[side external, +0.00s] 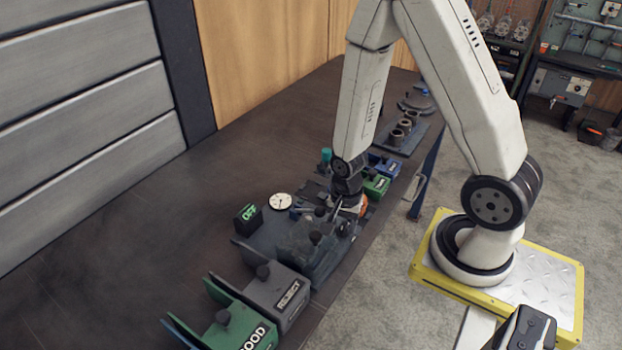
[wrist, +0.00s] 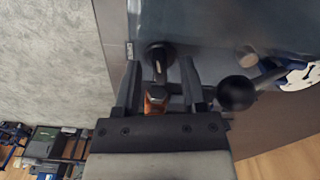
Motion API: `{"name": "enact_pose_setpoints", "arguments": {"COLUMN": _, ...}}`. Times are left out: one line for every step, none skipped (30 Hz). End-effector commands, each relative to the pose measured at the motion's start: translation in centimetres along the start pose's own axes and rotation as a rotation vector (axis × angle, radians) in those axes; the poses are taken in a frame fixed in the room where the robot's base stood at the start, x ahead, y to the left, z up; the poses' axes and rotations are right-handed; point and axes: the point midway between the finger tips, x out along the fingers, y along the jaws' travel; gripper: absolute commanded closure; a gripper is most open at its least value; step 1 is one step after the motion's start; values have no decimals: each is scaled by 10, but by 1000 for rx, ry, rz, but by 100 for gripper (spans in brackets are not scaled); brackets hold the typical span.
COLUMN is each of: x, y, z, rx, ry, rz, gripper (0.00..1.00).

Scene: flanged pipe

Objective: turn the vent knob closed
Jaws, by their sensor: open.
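In the wrist view, a dark round knob (wrist: 158,60) with a pale mark along its raised bar sits between my gripper's fingertips (wrist: 160,66); it looks like the vent knob. The two fingers stand apart, one on each side of it, with visible gaps. I cannot tell how far the tips are above it. An orange part (wrist: 156,104) shows between the fingers nearer the palm. In the side view my gripper (side external: 340,208) is low over the fixture, and the knob cannot be made out there.
A black ball-ended lever (wrist: 237,92) stands close beside one finger. A white dial gauge (side external: 281,201) and a green-lit OFF display (side external: 248,214) are beside the fixture. Grey (side external: 275,295) and green GOOD (side external: 235,332) bins stand in front. The bench's left side is clear.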

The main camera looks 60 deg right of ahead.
Motion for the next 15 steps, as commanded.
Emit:
{"name": "enact_pose_setpoints", "arguments": {"x": 0, "y": 0, "z": 0, "rx": 0, "ry": 0, "rz": 0, "gripper": 47}}
{"name": "enact_pose_setpoints", "arguments": {"x": 0, "y": 0, "z": 0, "rx": 0, "ry": 0, "rz": 0, "gripper": 47}}
{"name": "enact_pose_setpoints", "arguments": {"x": 0, "y": 0, "z": 0, "rx": 0, "ry": 0, "rz": 0, "gripper": 47}}
{"name": "enact_pose_setpoints", "arguments": {"x": 0, "y": 0, "z": 0, "rx": 0, "ry": 0, "rz": 0, "gripper": 47}}
{"name": "enact_pose_setpoints", "arguments": {"x": -1, "y": 0, "z": 0, "rx": 0, "ry": 0, "rz": 0, "gripper": 47}}
{"name": "enact_pose_setpoints", "arguments": {"x": -1, "y": 0, "z": 0, "rx": 0, "ry": 0, "rz": 0, "gripper": 47}}
{"name": "enact_pose_setpoints", "arguments": {"x": -2, "y": 0, "z": 0, "rx": 0, "ry": 0, "rz": 0, "gripper": 47}}
{"name": "enact_pose_setpoints", "arguments": {"x": -3, "y": 0, "z": 0, "rx": 0, "ry": 0, "rz": 0, "gripper": 47}}
{"name": "enact_pose_setpoints", "arguments": {"x": -4, "y": 0, "z": 0, "rx": 0, "ry": 0, "rz": 0, "gripper": 47}}
{"name": "enact_pose_setpoints", "arguments": {"x": -5, "y": 0, "z": 0, "rx": 0, "ry": 0, "rz": 0, "gripper": 47}}
{"name": "enact_pose_setpoints", "arguments": {"x": -6, "y": 0, "z": 0, "rx": 0, "ry": 0, "rz": 0, "gripper": 47}}
{"name": "enact_pose_setpoints", "arguments": {"x": -9, "y": 0, "z": 0, "rx": 0, "ry": 1, "rz": -1, "gripper": 47}}
{"name": "enact_pose_setpoints", "arguments": {"x": -10, "y": 0, "z": 0, "rx": 0, "ry": 1, "rz": -2, "gripper": 47}}
{"name": "enact_pose_setpoints", "arguments": {"x": -12, "y": 0, "z": 0, "rx": 0, "ry": 1, "rz": -2, "gripper": 47}}
{"name": "enact_pose_setpoints", "arguments": {"x": -15, "y": 0, "z": 0, "rx": 0, "ry": 1, "rz": -1, "gripper": 47}}
